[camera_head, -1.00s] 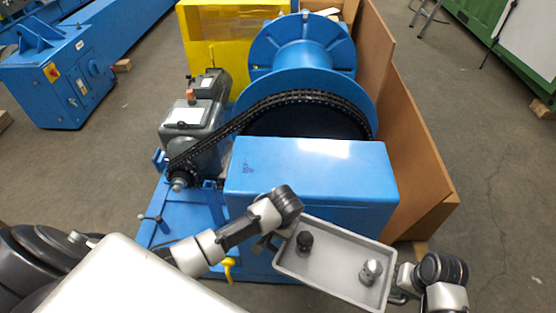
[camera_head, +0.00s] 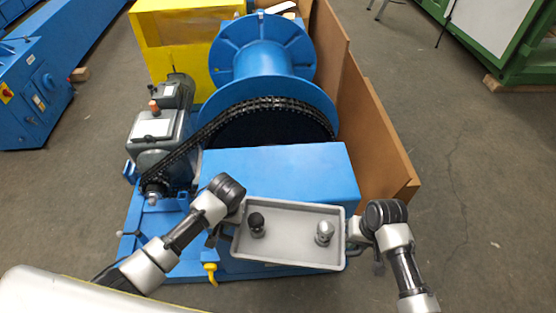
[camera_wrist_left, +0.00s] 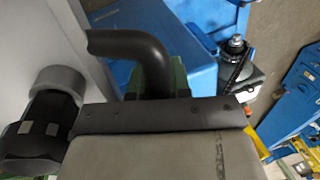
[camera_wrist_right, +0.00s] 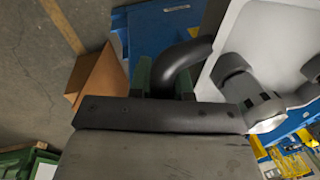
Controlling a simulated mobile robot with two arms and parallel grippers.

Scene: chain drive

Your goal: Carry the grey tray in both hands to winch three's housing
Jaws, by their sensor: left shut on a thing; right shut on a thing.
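The grey tray (camera_head: 290,240) is held level between my two grippers in front of the blue housing (camera_head: 280,170) of the winch. A black-topped part (camera_head: 257,224) and a silver-grey part (camera_head: 324,232) stand in it. My left gripper (camera_head: 225,228) is shut on the dark handle at the tray's left end; the curved handle (camera_wrist_left: 140,55) also shows in the left wrist view. My right gripper (camera_head: 358,238) is shut on the handle at the right end, and this handle (camera_wrist_right: 180,65) shows in the right wrist view. The fingertips are partly hidden.
Behind the housing are the chain (camera_head: 265,105), the blue drum (camera_head: 262,50) and a grey motor unit (camera_head: 160,125). Brown boards (camera_head: 365,120) stand along the right side. A blue machine (camera_head: 35,100) is at the far left. The floor at the right (camera_head: 490,200) is clear.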

